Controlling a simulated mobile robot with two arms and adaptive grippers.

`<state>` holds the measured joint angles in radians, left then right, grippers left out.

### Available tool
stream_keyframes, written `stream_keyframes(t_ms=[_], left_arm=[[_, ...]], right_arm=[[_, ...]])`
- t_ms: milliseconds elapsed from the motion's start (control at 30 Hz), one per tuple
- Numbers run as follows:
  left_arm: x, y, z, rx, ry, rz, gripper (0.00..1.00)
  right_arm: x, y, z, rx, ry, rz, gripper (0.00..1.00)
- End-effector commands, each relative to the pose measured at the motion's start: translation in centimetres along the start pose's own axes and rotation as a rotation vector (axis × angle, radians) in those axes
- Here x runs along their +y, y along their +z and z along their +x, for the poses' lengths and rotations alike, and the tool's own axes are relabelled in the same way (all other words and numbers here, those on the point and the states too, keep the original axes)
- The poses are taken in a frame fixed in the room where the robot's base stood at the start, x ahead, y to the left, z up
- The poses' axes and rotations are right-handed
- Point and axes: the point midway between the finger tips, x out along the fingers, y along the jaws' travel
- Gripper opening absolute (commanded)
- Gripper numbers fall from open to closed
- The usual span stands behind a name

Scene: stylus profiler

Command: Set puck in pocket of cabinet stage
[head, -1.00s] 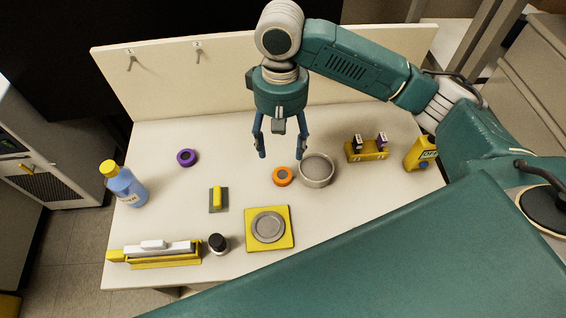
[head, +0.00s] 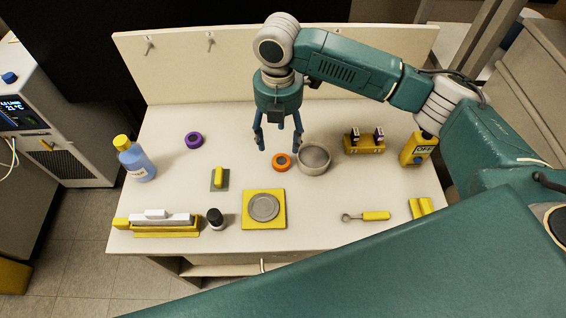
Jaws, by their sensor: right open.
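An orange puck with a grey centre (head: 281,162) lies on the table, just left of a round grey dish. A purple puck with a dark centre (head: 194,140) lies further left. My right gripper (head: 279,148) points down with its fingers spread and empty. Its tips show just behind the orange puck in the picture; their height above the table is hard to tell. A white cabinet (head: 60,140) with a lit display stands at the left; no stage pocket can be made out on it. A yellow square plate with a round grey disc (head: 249,222) lies at the front. My left gripper is not seen.
The grey dish (head: 314,160) stands close to the right of the gripper. A yellow holder (head: 365,149), a bottle (head: 136,160), a small trowel-like tool (head: 219,181), a dark jar (head: 215,219) and a yellow-handled tool (head: 375,216) also stand or lie on the table.

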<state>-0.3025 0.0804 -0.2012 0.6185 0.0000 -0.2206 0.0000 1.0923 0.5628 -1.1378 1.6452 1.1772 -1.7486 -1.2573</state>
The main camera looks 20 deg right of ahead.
Motion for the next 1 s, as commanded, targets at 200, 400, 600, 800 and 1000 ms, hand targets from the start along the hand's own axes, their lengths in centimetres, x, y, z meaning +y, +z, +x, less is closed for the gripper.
stream_keyframes(t_ms=[200,400,600,800,1000], left_arm=[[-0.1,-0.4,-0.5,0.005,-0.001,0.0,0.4],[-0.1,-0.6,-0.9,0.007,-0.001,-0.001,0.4],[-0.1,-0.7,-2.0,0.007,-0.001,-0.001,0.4],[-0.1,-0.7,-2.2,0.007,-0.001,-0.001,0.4],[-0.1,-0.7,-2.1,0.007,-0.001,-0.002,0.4]], right_arm=[[-0.1,0.0,3.4,0.001,-0.003,0.002,0.62],[-0.3,-0.1,4.8,0.001,-0.004,0.003,0.62],[-0.6,0.0,7.8,0.001,-0.005,0.003,0.62],[-0.5,0.0,9.4,0.0,-0.002,0.003,0.62],[-0.5,0.0,9.5,-0.001,-0.001,0.002,0.62]])
